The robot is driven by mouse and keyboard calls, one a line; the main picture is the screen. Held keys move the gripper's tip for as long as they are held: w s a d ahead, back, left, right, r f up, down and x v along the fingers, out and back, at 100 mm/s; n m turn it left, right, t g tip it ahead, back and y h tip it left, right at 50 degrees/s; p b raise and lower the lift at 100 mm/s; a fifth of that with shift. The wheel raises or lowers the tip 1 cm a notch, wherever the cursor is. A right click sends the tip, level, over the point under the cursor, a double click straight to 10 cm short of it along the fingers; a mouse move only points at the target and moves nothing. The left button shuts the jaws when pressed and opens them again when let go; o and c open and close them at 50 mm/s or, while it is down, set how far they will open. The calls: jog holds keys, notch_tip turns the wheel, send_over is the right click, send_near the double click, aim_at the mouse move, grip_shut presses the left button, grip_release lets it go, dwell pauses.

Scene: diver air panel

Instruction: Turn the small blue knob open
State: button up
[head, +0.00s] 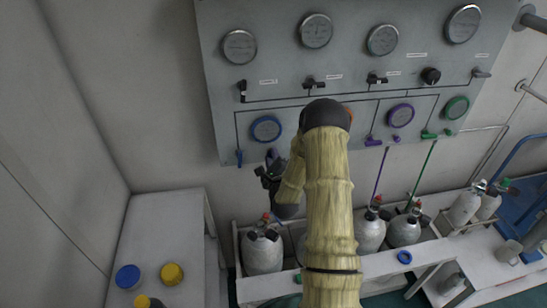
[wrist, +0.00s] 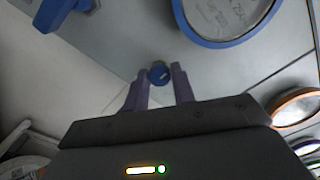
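The small blue knob (wrist: 160,72) shows in the wrist view, round with a pale mark on its face, near the lower edge of the grey panel. My gripper (wrist: 159,78) is open, with its two purple fingers pointing at the panel, one on each side of the knob. I cannot tell whether either finger touches it. In the head view my gripper (head: 272,157) is just below the blue-rimmed gauge (head: 266,129). There I cannot make out the knob behind the gripper.
A blue lever (head: 239,158) hangs left of my gripper; it also shows in the wrist view (wrist: 62,12). Gas cylinders (head: 262,250) stand in a rack below the panel. A side table (head: 165,228) at left holds blue and yellow round items.

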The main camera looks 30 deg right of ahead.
jog(key=shift+a, duration=0.15)
jog(key=c, duration=0.3)
jog(key=shift+d, duration=0.2)
jog(key=shift+c, duration=0.6)
jog(key=shift+a, duration=0.2)
